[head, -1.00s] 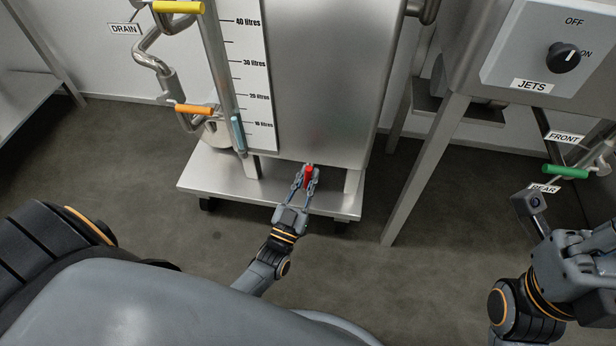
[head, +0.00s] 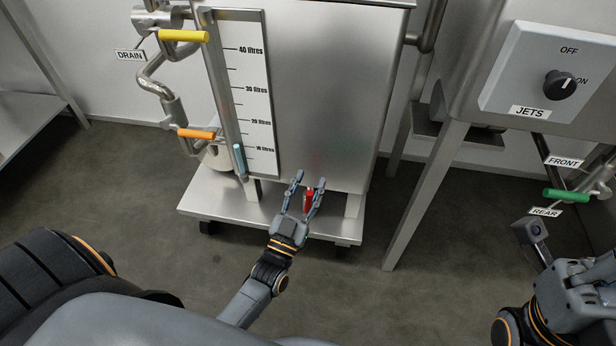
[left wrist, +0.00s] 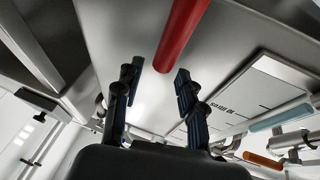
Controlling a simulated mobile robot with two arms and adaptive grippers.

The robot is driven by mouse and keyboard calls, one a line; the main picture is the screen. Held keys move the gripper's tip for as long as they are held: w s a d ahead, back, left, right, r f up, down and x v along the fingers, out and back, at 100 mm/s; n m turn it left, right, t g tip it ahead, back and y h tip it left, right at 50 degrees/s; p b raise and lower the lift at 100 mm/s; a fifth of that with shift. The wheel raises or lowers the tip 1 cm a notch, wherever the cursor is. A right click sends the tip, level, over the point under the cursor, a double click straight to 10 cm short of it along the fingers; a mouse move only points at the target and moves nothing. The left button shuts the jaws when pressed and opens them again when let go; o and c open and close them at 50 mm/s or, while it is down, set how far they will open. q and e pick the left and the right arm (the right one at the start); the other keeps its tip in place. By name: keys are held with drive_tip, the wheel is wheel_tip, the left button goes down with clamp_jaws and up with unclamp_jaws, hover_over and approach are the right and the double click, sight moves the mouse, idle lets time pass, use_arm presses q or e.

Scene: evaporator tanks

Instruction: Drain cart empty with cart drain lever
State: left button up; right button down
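The cart drain lever appears to be the red handle (head: 309,201) under the front of the steel tank (head: 320,110) on the wheeled cart (head: 225,202). My left gripper (head: 309,183) is open in the head view, with its fingers spread and the red handle between them, nearer the right finger. In the left wrist view the fingers (left wrist: 157,78) are apart and the red handle (left wrist: 182,38) shows beyond and between them, not clasped. My right arm is at the lower right edge; its fingers cannot be made out.
A yellow handle (head: 184,36), an orange handle (head: 196,134) and a pale blue handle (head: 239,158) are left of the tank by the litre scale (head: 245,90). A JETS knob (head: 560,85) and green handle (head: 566,195) are at right. A stand leg (head: 425,185) rises right of the cart.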

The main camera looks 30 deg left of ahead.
use_arm(q)
drive_tip(key=shift+r, duration=1.65)
